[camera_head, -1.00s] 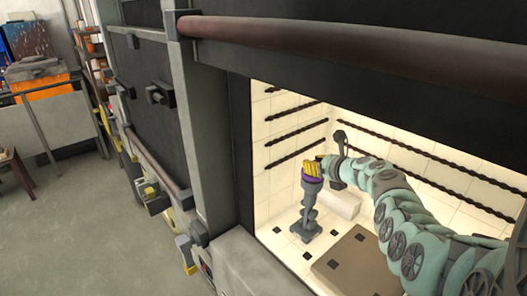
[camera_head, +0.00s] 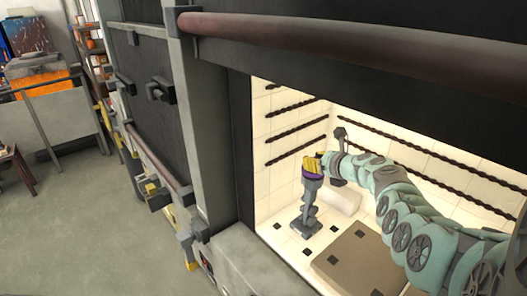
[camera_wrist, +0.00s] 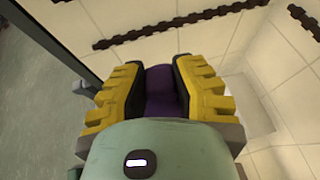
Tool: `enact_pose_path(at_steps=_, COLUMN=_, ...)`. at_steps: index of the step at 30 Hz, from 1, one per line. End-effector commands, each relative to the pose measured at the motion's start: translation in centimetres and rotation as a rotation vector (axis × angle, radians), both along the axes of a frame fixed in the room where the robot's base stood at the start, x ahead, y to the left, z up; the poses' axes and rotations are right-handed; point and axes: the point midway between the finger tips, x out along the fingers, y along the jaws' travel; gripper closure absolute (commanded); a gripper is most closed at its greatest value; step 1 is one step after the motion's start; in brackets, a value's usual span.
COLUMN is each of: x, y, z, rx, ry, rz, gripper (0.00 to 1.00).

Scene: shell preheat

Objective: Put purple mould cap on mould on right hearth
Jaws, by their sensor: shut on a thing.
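My gripper (camera_head: 313,165), with yellow-ridged fingers, is inside the lit furnace chamber at the end of my green arm. In the wrist view its fingers (camera_wrist: 163,92) are shut on the purple mould cap (camera_wrist: 160,90), which shows between them. In the head view a sliver of the purple cap (camera_head: 312,175) shows just under the fingers, directly above a grey stand-like piece (camera_head: 310,212) on the chamber floor. This grey piece may be the mould; I cannot tell whether the cap touches it. The fingers hide much of the cap.
A brown block (camera_head: 358,262) lies on the floor to the right of the grey piece, and a white cylinder (camera_head: 342,203) lies behind it. Dark twisted bars (camera_head: 297,131) line the chamber walls. The furnace frame (camera_head: 240,160) edges the opening at left.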

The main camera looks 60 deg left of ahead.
Motion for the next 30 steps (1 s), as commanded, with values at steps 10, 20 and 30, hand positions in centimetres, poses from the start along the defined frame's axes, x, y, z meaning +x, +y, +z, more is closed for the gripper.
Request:
enact_pose_path(at_steps=10, x=0.1, y=-0.1, z=-0.3, rx=0.000, ry=0.000, rz=-0.002, gripper=1.00)
enact_pose_path(at_steps=20, x=0.2, y=-0.1, z=-1.0, rx=0.000, ry=0.000, rz=-0.003, gripper=1.00)
enact_pose_path(at_steps=30, x=0.1, y=-0.1, z=-1.2, rx=-0.001, ry=0.000, rz=-0.003, gripper=0.67)
